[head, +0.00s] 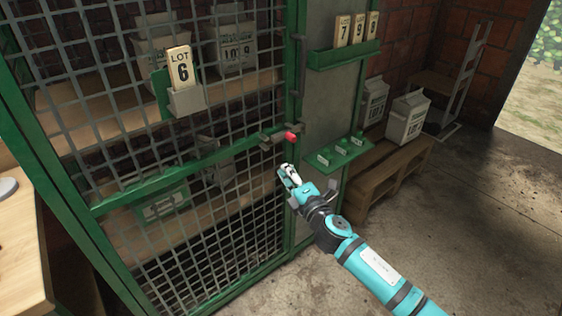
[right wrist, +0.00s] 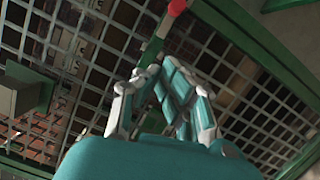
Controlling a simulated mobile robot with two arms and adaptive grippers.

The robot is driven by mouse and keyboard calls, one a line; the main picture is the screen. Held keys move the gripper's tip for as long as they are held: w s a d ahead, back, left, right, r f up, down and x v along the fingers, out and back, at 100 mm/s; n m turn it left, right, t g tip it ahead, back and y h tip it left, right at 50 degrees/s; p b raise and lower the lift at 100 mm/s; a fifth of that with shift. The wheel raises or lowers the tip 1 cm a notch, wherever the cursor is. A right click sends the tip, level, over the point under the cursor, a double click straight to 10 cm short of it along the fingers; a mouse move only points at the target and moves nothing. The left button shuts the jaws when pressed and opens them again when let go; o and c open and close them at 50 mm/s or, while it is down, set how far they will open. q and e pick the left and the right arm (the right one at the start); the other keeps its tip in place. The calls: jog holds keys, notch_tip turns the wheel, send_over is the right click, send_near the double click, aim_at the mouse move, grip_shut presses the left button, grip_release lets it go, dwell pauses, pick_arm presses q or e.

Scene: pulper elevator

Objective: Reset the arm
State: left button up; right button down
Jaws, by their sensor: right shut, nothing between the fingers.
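My right arm (head: 365,262) is teal and reaches in from the lower right in the head view. Its gripper (head: 287,170) is shut and empty, in front of the green-framed mesh door, just below a red-tipped bolt handle (head: 291,137). In the right wrist view the fingertips (right wrist: 158,68) are together, and the red tip (right wrist: 177,7) shows above them, apart from them. My left gripper is in neither view.
The mesh cage (head: 190,170) holds sacks on shelves, with a "LOT 6" tag holder (head: 186,100) on its front. A small green shelf (head: 340,152) and a wooden pallet (head: 385,180) with sacks stand right of it. Concrete floor (head: 490,220) at right is clear.

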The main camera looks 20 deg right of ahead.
jog(key=shift+s+d+f, duration=0.1)
jog(key=shift+s+d, duration=0.1)
jog(key=shift+s, duration=0.7)
